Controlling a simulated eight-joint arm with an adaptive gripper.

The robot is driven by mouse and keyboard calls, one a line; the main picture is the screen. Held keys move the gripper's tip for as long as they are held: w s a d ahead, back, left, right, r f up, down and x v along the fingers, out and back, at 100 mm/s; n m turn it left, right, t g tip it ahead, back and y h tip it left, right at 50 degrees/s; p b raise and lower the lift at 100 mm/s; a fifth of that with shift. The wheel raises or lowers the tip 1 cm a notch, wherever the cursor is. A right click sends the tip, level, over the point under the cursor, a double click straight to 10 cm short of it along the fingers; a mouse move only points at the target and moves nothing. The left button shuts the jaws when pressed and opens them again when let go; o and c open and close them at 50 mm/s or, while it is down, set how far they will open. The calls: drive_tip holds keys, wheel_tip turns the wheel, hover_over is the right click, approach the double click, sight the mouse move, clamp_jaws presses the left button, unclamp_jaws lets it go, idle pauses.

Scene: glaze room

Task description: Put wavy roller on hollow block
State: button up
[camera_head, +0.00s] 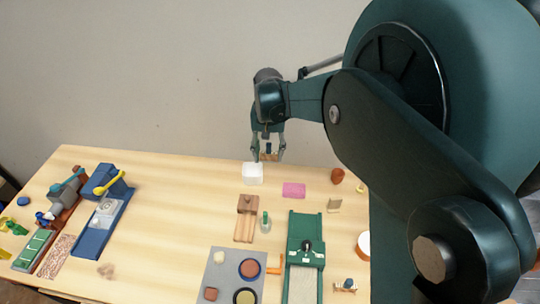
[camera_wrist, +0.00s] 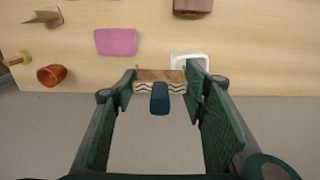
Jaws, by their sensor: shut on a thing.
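The wavy roller (camera_wrist: 148,76) is brown with dark and pale wavy lines and has a dark blue part on its near side. My gripper (camera_head: 268,154) is shut on the roller (camera_head: 269,157) and holds it up near the table's back edge. The white hollow block (camera_head: 252,174) stands on the table, to the left of and below the roller in the head view. In the wrist view the block (camera_wrist: 184,57) shows its pale rim and opening, beyond and right of the roller, partly hidden by the right finger. The two look apart.
A pink slab (camera_head: 293,189) lies right of the block, with a terracotta cup (camera_head: 337,175) further right. A brown wooden piece (camera_head: 247,204) lies in front of the block. Blue and green tools crowd the table's left end; the stretch between is mostly clear.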

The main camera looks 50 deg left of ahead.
hover_over(252, 169)
drive_tip(key=shift+w+r, duration=0.1)
drive_tip(key=shift+r, duration=0.1)
drive_tip(key=shift+f, duration=0.15)
drive_tip(key=shift+f+p, duration=0.45)
drive_tip(key=shift+f, duration=2.55)
drive_tip(key=shift+f, duration=1.85)
drive_tip(key=shift+d+f+b, duration=0.1)
drive_tip(key=shift+f+b, duration=0.35)
drive_tip(key=shift+f, duration=0.15)
drive_tip(key=shift+c, duration=0.3)
